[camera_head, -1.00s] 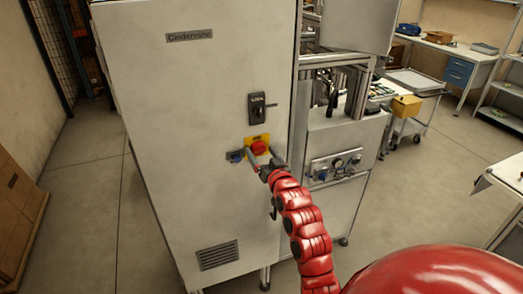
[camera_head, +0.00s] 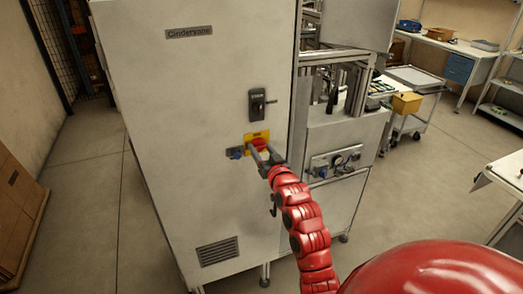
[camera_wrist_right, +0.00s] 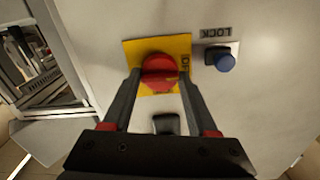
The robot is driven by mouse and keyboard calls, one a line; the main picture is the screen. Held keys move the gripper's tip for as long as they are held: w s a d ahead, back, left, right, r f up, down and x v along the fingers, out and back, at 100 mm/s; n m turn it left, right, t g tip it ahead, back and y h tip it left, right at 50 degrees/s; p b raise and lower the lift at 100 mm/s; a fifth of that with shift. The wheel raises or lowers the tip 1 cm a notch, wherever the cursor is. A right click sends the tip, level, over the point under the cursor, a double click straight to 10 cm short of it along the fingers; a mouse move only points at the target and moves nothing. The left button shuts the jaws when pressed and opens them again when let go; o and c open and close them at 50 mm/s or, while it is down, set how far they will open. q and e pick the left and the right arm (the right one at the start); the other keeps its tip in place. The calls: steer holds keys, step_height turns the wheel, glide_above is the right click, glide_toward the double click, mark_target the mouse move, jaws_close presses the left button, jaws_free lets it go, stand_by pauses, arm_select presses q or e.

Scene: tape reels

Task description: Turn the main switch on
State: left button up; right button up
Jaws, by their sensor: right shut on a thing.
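The main switch is a red rotary knob (camera_wrist_right: 160,72) on a yellow plate (camera_wrist_right: 124,48), mounted on the front of the tall grey cabinet. In the head view the yellow plate (camera_head: 251,138) shows above my gripper, and the knob (camera_head: 259,145) is partly covered by the fingers. My right gripper (camera_head: 258,149) reaches in from the lower right, and its fingers are shut on the knob, one on each side, as the right wrist view (camera_wrist_right: 160,80) shows. My left gripper is not in view.
A dark door handle (camera_head: 257,103) is above the plate. The open machine frame (camera_head: 335,95) stands right of the cabinet (camera_head: 190,110).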

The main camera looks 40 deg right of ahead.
steer(key=shift+m, duration=0.3)
steer(key=m+b, duration=0.2)
steer(key=shift+f+m, duration=0.15)
steer(key=shift+m, duration=0.25)
steer(key=m+b, duration=0.1)
steer(key=m, duration=1.3)
steer(key=shift+m, duration=0.4)
steer(key=o, duration=1.4)
